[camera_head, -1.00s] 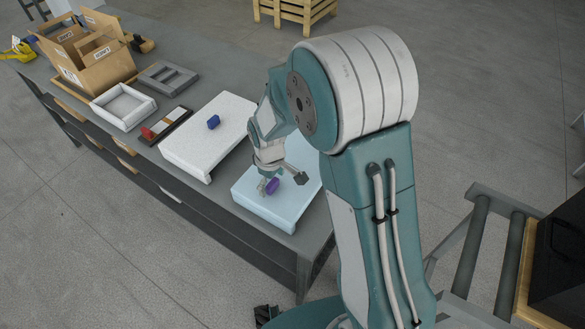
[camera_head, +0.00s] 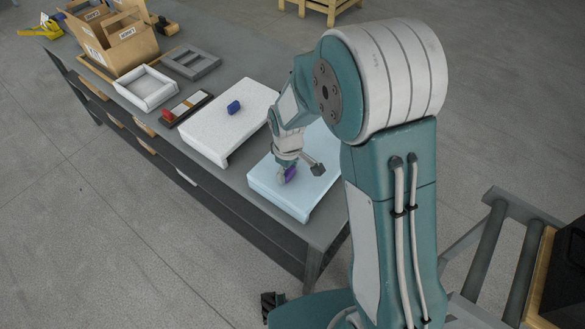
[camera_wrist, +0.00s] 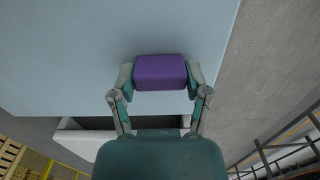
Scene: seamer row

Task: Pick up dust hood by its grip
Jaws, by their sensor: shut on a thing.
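The dust hood is taken to be the pale blue slab-like cover (camera_head: 272,188) at the near end of the bench; it also fills the upper part of the wrist view (camera_wrist: 60,60). Its purple grip (camera_wrist: 160,72) stands up from its top, and shows partly in the head view (camera_head: 291,174). My gripper (camera_wrist: 160,80) is shut on the purple grip, with one finger on each side of it. Part of the hood is hidden behind my arm in the head view. I cannot tell whether the hood is lifted off the bench.
A white cover (camera_head: 212,132) with a blue grip (camera_head: 234,107) lies to the left. Beyond are a red-and-wood tool (camera_head: 186,108), a white tray (camera_head: 147,88), a grey frame (camera_head: 192,61) and an open cardboard box (camera_head: 120,40). The bench's edge runs close along the hood.

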